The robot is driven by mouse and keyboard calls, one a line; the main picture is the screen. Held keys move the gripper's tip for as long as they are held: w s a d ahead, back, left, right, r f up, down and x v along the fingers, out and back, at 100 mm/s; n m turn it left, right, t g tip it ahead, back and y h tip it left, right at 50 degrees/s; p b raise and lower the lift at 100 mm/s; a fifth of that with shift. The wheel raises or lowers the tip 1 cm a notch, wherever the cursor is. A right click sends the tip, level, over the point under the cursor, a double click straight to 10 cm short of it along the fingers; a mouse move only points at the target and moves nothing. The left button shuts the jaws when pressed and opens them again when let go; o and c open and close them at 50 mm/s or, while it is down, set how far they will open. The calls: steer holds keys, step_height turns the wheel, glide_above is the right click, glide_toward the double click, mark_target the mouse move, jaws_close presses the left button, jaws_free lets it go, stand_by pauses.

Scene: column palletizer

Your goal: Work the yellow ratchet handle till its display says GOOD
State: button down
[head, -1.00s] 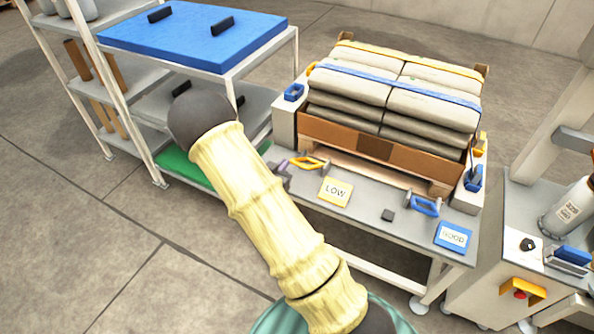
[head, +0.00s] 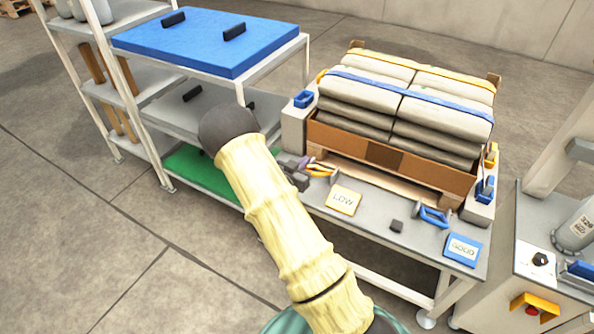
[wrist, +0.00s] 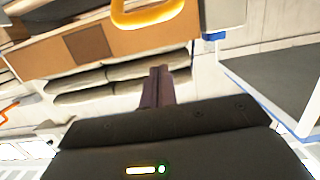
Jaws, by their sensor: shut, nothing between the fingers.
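The yellow ratchet handle (head: 323,169) sits on the near edge of the grey bench, left of centre. It shows as a yellow loop at the top of the wrist view (wrist: 150,14). Its yellow display (head: 343,199) reads LOW. My gripper (head: 305,164) is right beside the handle's left part and partly covers it. In the wrist view the fingers (wrist: 158,88) are together and empty, with the yellow loop apart from their tips. I cannot tell from the head view whether they touch the handle.
A blue handle (head: 433,216) and a blue display (head: 463,249) reading GOOD are on the right of the bench. A small dark block (head: 397,226) lies between. Strapped sacks (head: 400,100) fill the pallet behind. A shelf with a blue top (head: 210,40) stands left.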

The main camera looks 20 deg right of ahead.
steer(key=x, duration=0.3)
steer(key=shift+d, duration=0.15)
steer(key=f, duration=0.1)
steer(key=a+f, duration=0.1)
steer(key=f+b, duration=0.1)
steer(key=shift+s+a+f, duration=0.15)
steer(key=shift+s+f, duration=0.15)
steer(key=shift+s, duration=0.1)
steer(key=shift+f, duration=0.15)
